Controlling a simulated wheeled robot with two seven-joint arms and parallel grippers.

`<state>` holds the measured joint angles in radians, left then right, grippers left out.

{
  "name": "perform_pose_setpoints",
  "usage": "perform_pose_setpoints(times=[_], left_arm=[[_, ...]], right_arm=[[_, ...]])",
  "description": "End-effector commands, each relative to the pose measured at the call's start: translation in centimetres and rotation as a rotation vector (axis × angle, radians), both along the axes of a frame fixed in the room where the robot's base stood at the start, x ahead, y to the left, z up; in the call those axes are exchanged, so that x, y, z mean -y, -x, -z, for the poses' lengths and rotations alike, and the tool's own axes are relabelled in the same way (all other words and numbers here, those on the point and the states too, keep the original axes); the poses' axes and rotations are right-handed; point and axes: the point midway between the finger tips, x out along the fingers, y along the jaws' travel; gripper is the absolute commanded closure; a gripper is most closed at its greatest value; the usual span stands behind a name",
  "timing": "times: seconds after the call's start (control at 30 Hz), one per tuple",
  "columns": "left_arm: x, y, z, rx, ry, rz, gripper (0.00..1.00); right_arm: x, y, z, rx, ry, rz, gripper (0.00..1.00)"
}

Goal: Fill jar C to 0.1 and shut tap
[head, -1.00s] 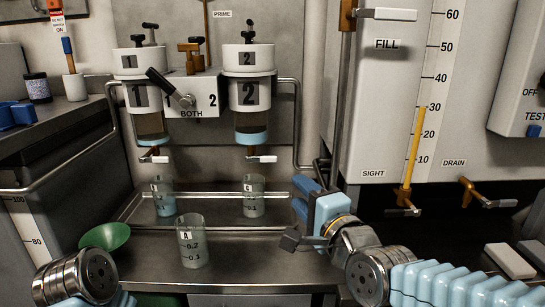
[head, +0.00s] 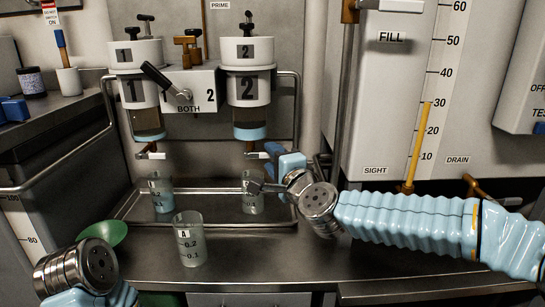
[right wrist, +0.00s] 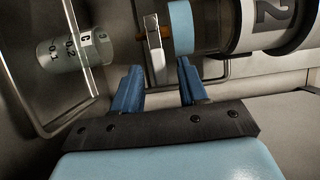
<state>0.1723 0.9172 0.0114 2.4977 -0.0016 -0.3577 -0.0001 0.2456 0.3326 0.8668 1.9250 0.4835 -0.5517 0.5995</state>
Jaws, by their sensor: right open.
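Jar C (right wrist: 72,51), a clear cup marked 0.2 and 0.1, stands on the rack under unit 2. It also shows in the head view (head: 252,206), partly behind my right gripper. I cannot make out a liquid level in it. The tap of unit 2 has a white lever (right wrist: 153,45), below the light-blue band of the unit 2 cylinder (head: 249,112). My right gripper (right wrist: 158,78) is open, with its blue fingers close to the lever, one on each side in the wrist view. Contact cannot be told. My left gripper is out of view.
Another jar (head: 162,195) with blue liquid stands under unit 1 (head: 140,92). Jar A (head: 190,242) stands on the bench in front. A selector lever (head: 163,80) marked BOTH sits between the units. A metal rail surrounds the rack.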

Motion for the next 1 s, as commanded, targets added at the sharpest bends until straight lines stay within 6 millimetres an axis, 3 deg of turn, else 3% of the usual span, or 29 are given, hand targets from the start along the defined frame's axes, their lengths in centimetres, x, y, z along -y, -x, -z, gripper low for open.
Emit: perform_pose_setpoints(times=[0.37,0.63,1.0], left_arm=[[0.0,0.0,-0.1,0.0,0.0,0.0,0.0],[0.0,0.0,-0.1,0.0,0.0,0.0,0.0],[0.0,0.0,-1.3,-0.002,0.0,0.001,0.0]], right_arm=[[-0.3,-0.7,0.0,0.001,0.002,0.001,0.57],[-0.3,-0.7,0.0,0.001,0.002,0.001,0.99],[-0.3,-0.6,-0.6,0.001,0.041,-0.001,1.0]])
